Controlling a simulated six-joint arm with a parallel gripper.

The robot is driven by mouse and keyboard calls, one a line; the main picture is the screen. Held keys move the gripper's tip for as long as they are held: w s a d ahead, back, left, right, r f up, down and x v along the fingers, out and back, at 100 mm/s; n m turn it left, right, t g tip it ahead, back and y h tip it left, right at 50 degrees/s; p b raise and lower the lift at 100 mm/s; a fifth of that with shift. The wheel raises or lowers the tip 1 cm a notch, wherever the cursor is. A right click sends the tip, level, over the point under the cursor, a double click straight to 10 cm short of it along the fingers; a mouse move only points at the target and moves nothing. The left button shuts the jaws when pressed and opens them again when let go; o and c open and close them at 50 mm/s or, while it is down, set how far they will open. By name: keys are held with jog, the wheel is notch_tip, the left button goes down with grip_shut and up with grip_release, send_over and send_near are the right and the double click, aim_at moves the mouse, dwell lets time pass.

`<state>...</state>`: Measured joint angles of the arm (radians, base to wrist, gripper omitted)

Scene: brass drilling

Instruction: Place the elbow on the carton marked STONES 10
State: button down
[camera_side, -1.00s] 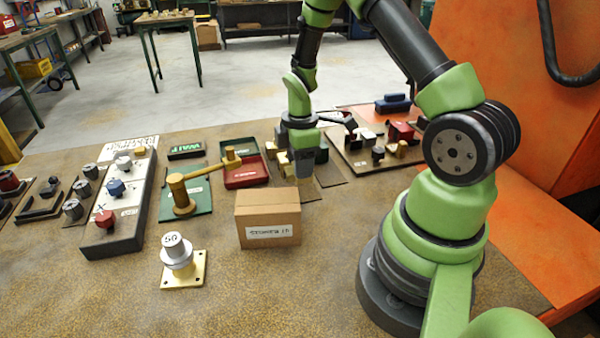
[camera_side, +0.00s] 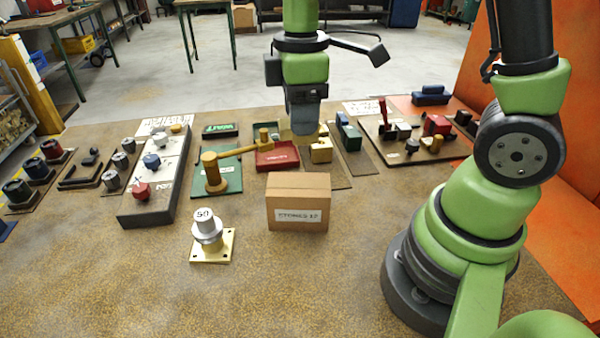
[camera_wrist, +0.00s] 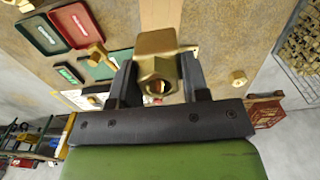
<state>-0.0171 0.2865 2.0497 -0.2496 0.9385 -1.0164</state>
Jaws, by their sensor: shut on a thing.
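My gripper (camera_side: 303,122) is shut on the brass elbow (camera_wrist: 157,72), which sits between the two dark fingers in the wrist view with a hex end and its opening toward the camera. In the side view the elbow (camera_side: 298,138) shows only as a small brass shape below the fingers. The carton (camera_side: 298,187) is a brown box with a white label that reads roughly STONES 10, the last digit unclear. It stands upright on the bench, nearer the side camera than my gripper. My gripper is above and behind it, apart from it.
A white-topped panel with knobs (camera_side: 163,175) stands left. A weight marked 50 on a brass plate (camera_side: 225,247) is in front left. The front bench is clear.

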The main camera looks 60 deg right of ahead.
notch_tip(320, 180, down, 9)
jog(key=shift+r, duration=0.1)
dwell(0.3)
jog(key=c, duration=0.6)
grip_release()
notch_tip(320, 180, up, 12)
jog(key=shift+f, duration=0.1)
jog(key=s+a+r+m+t+y, duration=0.2)
jog(key=s+r+m+t, duration=0.5)
jog(key=s+m, duration=0.4)
jog(key=shift+s+a+r+m, duration=0.15)
jog(key=shift+s+r+m, duration=0.25)
jog(key=shift+m, duration=0.7)
